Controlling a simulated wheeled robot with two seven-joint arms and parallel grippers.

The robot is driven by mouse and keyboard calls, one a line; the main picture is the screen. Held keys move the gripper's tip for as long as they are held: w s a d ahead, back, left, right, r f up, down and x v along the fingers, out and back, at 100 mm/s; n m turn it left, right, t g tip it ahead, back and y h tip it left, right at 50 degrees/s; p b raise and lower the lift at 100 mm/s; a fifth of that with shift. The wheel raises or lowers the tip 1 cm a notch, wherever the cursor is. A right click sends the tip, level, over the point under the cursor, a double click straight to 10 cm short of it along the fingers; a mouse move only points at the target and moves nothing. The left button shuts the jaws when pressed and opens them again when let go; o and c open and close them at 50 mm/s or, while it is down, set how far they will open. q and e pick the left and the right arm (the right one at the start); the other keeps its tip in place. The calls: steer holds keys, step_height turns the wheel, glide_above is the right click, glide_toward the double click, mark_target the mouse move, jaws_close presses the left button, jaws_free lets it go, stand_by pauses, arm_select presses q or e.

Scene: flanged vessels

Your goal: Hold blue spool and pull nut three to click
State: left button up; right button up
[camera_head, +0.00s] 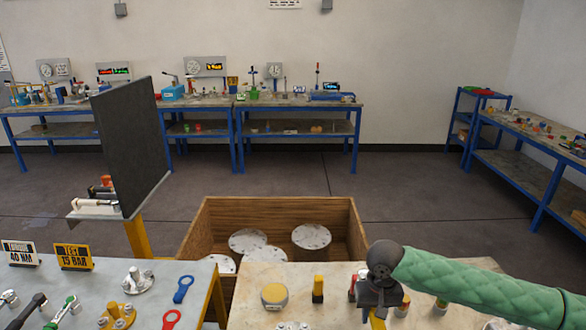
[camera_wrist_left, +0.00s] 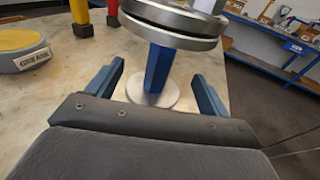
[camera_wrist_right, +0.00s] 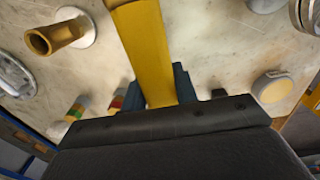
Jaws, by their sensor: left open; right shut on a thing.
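A blue spool (camera_wrist_left: 158,68) stands upright on a round base in the left wrist view, with grey flanges at its top. My left gripper (camera_wrist_left: 155,88) is open, with one blue finger on each side of the spool's stem and gaps showing. It is not seen in the head view. My right gripper (camera_wrist_right: 157,88) is shut on a long yellow bar (camera_wrist_right: 145,45), perhaps a wrench handle; the bar's far end is out of view. In the head view the right gripper (camera_head: 374,292) is above the right table. I cannot tell which nut is nut three.
A yellow-topped round block (camera_head: 274,296) and a yellow post (camera_head: 318,289) stand on the right table. A wooden crate (camera_head: 225,215) with several round flanges lies beyond it. A dark panel (camera_head: 132,145) stands left. Signs, wrenches and fittings are on the left table (camera_head: 205,285).

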arm_select(q)
steer(key=shift+x, duration=1.95)
steer(key=shift+c, duration=0.4)
steer(key=c, duration=1.4)
steer(key=shift+o, duration=0.2)
